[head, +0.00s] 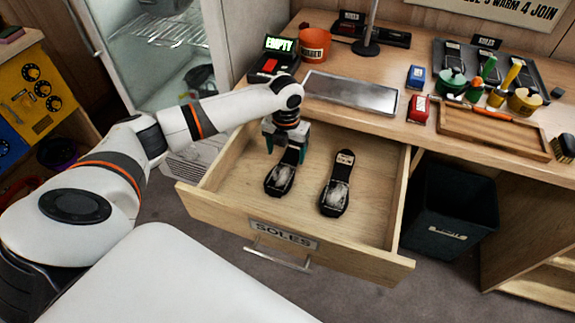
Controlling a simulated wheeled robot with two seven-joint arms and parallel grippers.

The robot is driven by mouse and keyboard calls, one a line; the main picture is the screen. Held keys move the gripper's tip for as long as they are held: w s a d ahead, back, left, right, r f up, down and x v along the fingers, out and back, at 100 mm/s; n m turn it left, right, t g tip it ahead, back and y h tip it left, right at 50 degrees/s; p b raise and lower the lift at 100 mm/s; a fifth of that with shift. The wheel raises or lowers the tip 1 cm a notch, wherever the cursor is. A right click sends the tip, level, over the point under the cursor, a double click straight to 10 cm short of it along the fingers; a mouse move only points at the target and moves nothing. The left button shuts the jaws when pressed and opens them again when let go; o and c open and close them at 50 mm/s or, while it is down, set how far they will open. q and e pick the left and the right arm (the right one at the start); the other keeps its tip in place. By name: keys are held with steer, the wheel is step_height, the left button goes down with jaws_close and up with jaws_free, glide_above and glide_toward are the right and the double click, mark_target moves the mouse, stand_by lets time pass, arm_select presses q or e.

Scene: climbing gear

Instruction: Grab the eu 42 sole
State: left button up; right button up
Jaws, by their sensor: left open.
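An open wooden drawer (283,242) labelled SOLES holds two dark shoe soles with pale grey patches. One sole (280,179) lies on the left, the other sole (337,186) lies to its right with a small tag at its far end. The size marks are too small to read. My left gripper (287,155) points down inside the drawer, open, over the far end of the left sole, which it partly hides. I cannot tell whether the fingers touch it. My right gripper is not in view.
The bench above the drawer carries a metal tray (350,93), an orange pot (314,44), a box with an EMPTY display (279,45) and a wooden tray (494,131). A black bin (452,215) stands right of the drawer. The drawer's right side is bare.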

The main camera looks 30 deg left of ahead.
mark_target(287, 164)
arm_select(q)
steer(key=f, duration=0.4)
steer(key=shift+d, duration=0.2)
steer(key=c, duration=1.1)
steer(key=shift+c, duration=0.5)
steer(key=shift+r, duration=0.15)
